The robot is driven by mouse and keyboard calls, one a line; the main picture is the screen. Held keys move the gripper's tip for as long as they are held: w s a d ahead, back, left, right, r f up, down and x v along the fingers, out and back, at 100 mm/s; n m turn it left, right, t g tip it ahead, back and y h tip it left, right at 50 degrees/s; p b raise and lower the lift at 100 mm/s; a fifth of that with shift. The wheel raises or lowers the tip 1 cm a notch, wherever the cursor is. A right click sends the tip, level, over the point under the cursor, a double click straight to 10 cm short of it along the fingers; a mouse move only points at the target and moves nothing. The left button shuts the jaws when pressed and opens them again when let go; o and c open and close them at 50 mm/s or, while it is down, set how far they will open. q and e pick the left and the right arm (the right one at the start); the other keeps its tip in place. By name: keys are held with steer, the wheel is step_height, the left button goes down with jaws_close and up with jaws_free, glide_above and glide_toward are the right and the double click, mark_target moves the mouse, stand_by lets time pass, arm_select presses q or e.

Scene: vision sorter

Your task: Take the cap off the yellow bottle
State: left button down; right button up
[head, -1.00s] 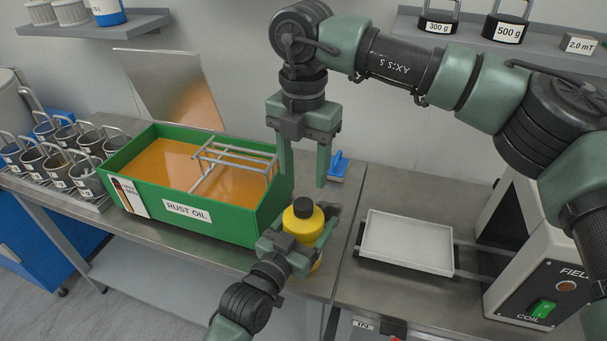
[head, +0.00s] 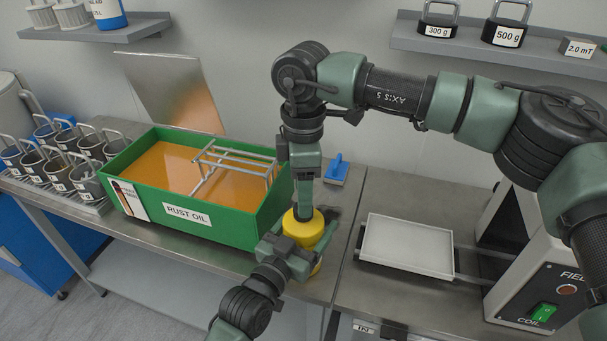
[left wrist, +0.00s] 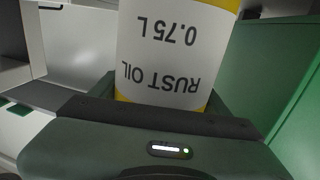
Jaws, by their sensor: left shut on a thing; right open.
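The yellow bottle (head: 318,230) stands on the metal bench beside the green tank. Its white rust oil label (left wrist: 165,50) shows upside down in the left wrist view. My left gripper (head: 300,248) is shut around the bottle's body. My right gripper (head: 303,212) points straight down over the bottle's top, its fingers at cap height and seen edge-on. It is open. The cap is hidden behind the fingers, so I cannot see whether they touch it.
The green rust oil tank (head: 241,229) with orange liquid and a wire rack is close on the left. A blue-handled block (head: 336,171) lies behind the bottle. A white tray (head: 409,244) and the field coil unit (head: 535,285) are to the right. Several metal cups stand far left.

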steer(key=shift+f, duration=1.55)
steer(key=shift+c, duration=0.2)
